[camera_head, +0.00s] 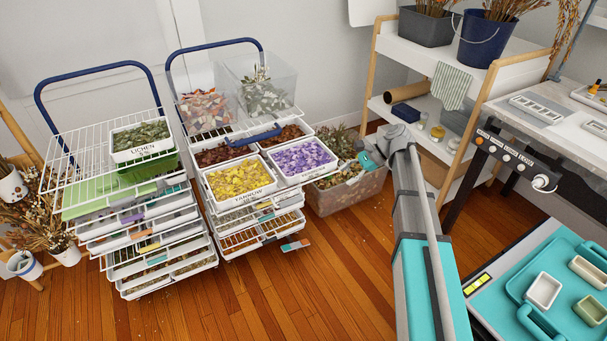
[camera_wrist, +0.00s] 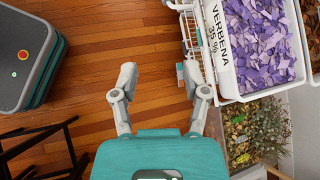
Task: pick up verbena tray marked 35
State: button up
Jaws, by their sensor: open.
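The verbena tray (camera_head: 311,174) is a white tray of purple petals on the top rack of the right-hand cart. In the wrist view, the verbena tray (camera_wrist: 219,52) is at the upper right, its label reading VERBENA 35 %. My gripper (camera_wrist: 158,78) is open and empty, its fingers over bare floor left of the tray and not touching it. In the head view, my gripper (camera_head: 367,161) is right of the tray, partly hidden by my arm.
The yarrow tray (camera_head: 240,193) with yellow petals sits left of the verbena tray. Trays of brown material are behind. A clear bin of dried plants (camera_head: 345,196) stands on the floor below. The left cart holds a lichen tray (camera_head: 143,153). Wooden floor (camera_head: 330,265) is open in front.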

aim_at(321, 167)
jog(key=w+m+g+y+b, duration=0.1)
jog(key=w+m+y+b, duration=0.2)
jog(key=w, duration=0.4)
jog(key=shift+w+a+r+m+y, duration=0.25)
jog(key=shift+w+a+m+y, duration=0.15)
jog(key=shift+a+m, duration=0.1)
jog(key=shift+s, duration=0.1)
jog(key=b+x, duration=0.3)
jog(key=x, duration=0.4)
jog(key=shift+a+f, duration=0.15)
jog(key=shift+f, duration=0.1)
jog(key=shift+s+a+f+b, duration=0.1)
jog(key=shift+a+b, duration=0.2)
jog(key=shift+a, duration=0.2)
